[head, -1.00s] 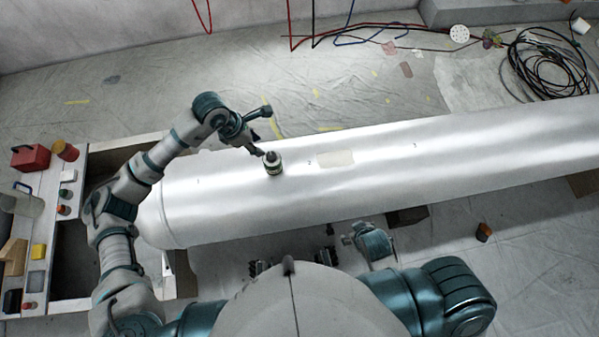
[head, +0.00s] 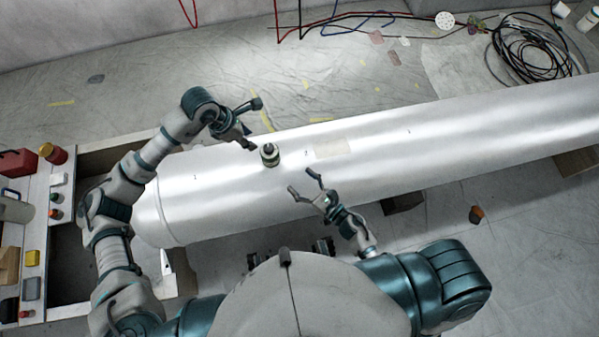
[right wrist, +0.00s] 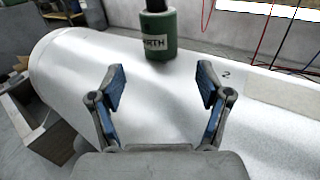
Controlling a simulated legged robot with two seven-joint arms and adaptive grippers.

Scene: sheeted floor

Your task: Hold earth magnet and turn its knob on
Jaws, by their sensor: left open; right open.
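The earth magnet (head: 269,155) is a small green cylinder with a dark top, standing upright on the large white pipe (head: 400,140). In the right wrist view the earth magnet (right wrist: 157,35) shows a label ending in "RTH", and its top is cut off by the frame. My left gripper (head: 250,143) is open beside the magnet's upper left; whether it touches is too small to tell. My right gripper (head: 304,182) is open and empty over the pipe, below and right of the magnet. In the right wrist view its fingers (right wrist: 160,88) are spread, with the magnet beyond them.
A workbench (head: 60,165) at the left holds a red box (head: 17,163) and several small items. A pale patch (head: 332,148) lies on the pipe right of the magnet. Coiled black cables (head: 538,50) lie on the floor at the back right.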

